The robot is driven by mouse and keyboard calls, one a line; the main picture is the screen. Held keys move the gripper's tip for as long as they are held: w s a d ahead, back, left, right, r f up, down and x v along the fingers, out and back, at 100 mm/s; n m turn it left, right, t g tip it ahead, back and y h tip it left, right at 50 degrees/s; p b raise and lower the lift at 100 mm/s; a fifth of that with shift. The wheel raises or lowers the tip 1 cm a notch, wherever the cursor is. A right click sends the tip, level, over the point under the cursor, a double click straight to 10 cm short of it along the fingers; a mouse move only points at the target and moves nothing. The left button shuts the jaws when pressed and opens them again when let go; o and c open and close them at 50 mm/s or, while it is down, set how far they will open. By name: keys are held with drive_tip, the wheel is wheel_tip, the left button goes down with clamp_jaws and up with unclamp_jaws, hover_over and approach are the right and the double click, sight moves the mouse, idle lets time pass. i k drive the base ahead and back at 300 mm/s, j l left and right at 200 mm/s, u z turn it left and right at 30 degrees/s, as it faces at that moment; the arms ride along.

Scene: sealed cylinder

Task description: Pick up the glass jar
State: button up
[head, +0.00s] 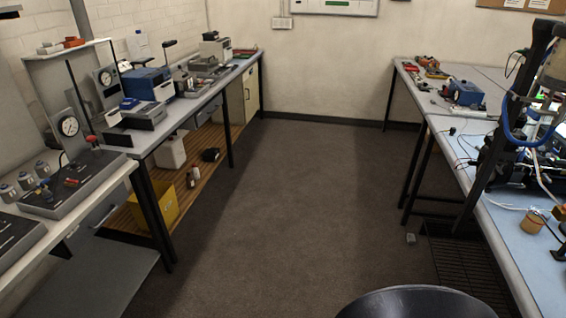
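I cannot make out a glass jar for certain in the head view. A small tan, cup-like container (532,222) stands on the right bench near its front edge; its material is too small to tell. Small grey metallic cylinders (25,181) stand on the left bench. My gripper is not in view.
Long benches with instruments line the left (190,122) and right (500,235) walls. A yellow bin (155,205) sits on the left bench's lower shelf. The dark floor (285,200) between them is clear. A dark round rim (415,292) shows at the bottom edge.

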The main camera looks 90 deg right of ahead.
sight(537, 217)
drive_tip(key=z, duration=4.85)
